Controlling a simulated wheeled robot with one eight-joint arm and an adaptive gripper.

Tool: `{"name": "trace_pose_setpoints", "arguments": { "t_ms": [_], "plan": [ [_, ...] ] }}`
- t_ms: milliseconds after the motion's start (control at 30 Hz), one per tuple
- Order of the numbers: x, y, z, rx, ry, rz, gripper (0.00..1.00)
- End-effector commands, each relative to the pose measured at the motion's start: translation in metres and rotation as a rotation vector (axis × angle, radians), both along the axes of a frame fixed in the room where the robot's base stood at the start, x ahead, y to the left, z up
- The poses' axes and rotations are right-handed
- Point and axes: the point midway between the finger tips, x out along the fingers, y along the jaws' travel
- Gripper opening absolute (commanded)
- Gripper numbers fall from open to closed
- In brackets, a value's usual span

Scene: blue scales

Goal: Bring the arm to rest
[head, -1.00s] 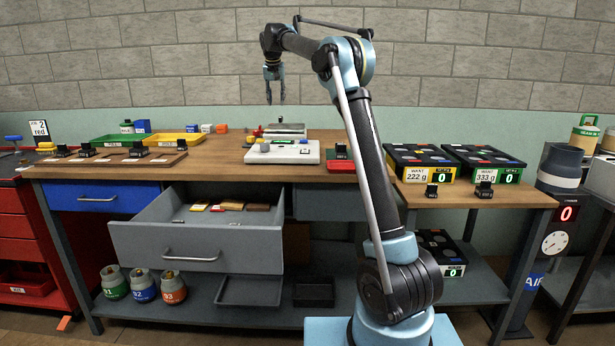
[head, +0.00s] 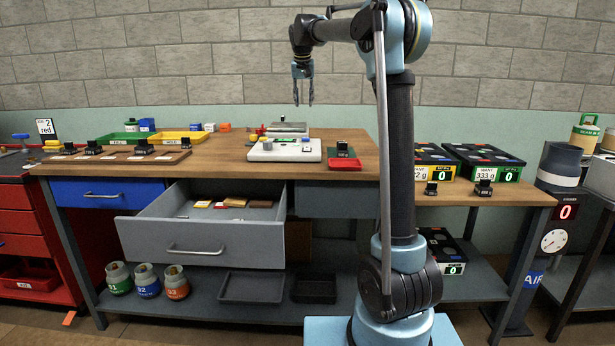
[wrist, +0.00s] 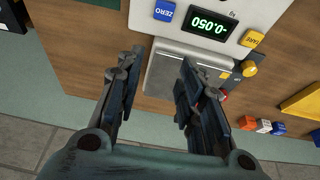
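My gripper (head: 303,97) hangs fingers-down, high above the back of the workbench in the head view. In the wrist view my gripper (wrist: 158,78) has its two fingers spread apart with nothing between them. Below it is the scale (wrist: 201,18), whose display reads -0.050, with a blue ZERO button and a yellow TARE button. The scale (head: 285,150) also shows in the head view, on the wooden bench top (head: 226,161). My arm rises upright and bends over to the left at the top.
A grey drawer (head: 200,243) stands open at the front, with several small bars inside. Green (head: 126,138) and yellow (head: 179,137) trays sit on the bench. Black boxes with displays (head: 486,158) stand right. A red tray (head: 345,163) lies beside the scale. The air above the bench is clear.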

Motion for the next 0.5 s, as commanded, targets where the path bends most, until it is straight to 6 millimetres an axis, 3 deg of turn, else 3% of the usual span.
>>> {"name": "trace_pose_setpoints", "arguments": {
  "t_ms": [100, 500],
  "plan": [
    [-0.035, -0.028, -0.006, -0.003, 0.011, -0.001, 0.35],
    [-0.156, -0.100, -0.047, -0.007, 0.049, 0.007, 0.35]
  ]
}}
